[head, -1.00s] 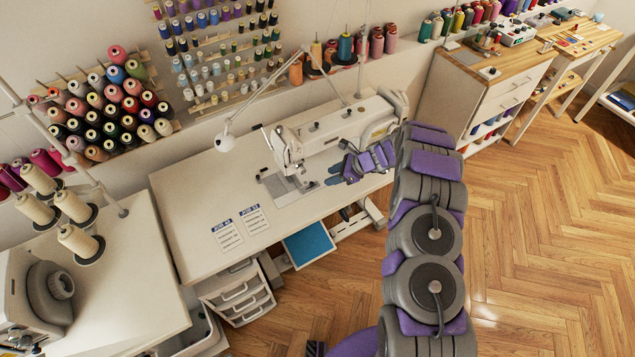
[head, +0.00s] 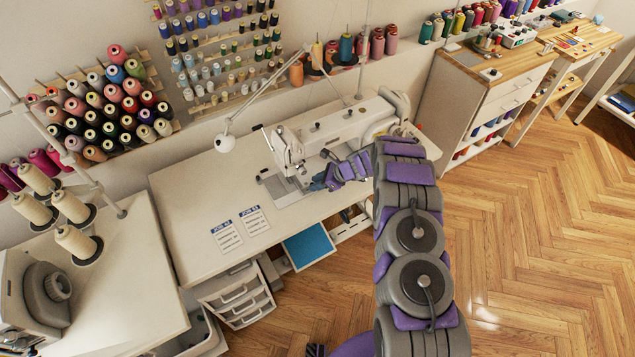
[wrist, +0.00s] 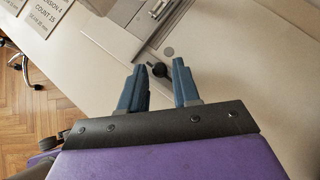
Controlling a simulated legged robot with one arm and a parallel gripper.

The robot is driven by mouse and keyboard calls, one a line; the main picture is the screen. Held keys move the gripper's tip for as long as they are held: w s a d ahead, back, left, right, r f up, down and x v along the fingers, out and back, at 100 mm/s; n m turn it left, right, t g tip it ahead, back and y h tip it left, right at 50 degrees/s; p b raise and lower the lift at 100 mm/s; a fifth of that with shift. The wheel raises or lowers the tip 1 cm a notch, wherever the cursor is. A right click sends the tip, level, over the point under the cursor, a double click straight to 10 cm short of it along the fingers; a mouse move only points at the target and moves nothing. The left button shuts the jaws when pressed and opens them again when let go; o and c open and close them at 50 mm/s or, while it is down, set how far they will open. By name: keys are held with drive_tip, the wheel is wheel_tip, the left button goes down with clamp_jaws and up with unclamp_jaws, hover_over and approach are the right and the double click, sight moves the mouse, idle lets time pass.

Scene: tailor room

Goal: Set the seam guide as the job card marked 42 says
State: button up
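My gripper (wrist: 158,72) has its two blue fingers apart in the wrist view. A small black knob (wrist: 159,70) on a short stem shows between the fingertips, and I see no finger clearly touching it. I cannot tell if the knob belongs to the seam guide. The metal plate (wrist: 150,18) with a slot lies beyond it. In the head view my gripper (head: 318,184) is low at the right of the sewing machine's metal bed plate (head: 290,196). Two job cards, left (head: 227,237) and right (head: 254,221), lie on the table; their numbers are too small to read surely.
The white sewing machine (head: 335,130) stands behind my gripper. A lamp (head: 225,143) leans over the table (head: 190,200). A card (wrist: 45,14) in the wrist view reads "count 15". The table's left part is clear.

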clamp_jaws()
drive_tip(key=shift+w+d, duration=0.2)
drive_tip(key=shift+d, duration=0.1)
idle(0.4)
drive_tip(key=shift+o, duration=1.2)
unclamp_jaws()
drive_tip(key=shift+r, duration=0.1)
drive_tip(key=p+v, duration=0.2)
drive_tip(key=v, duration=1.5)
drive_tip(key=shift+d+p, duration=0.15)
drive_tip(key=shift+p, duration=0.15)
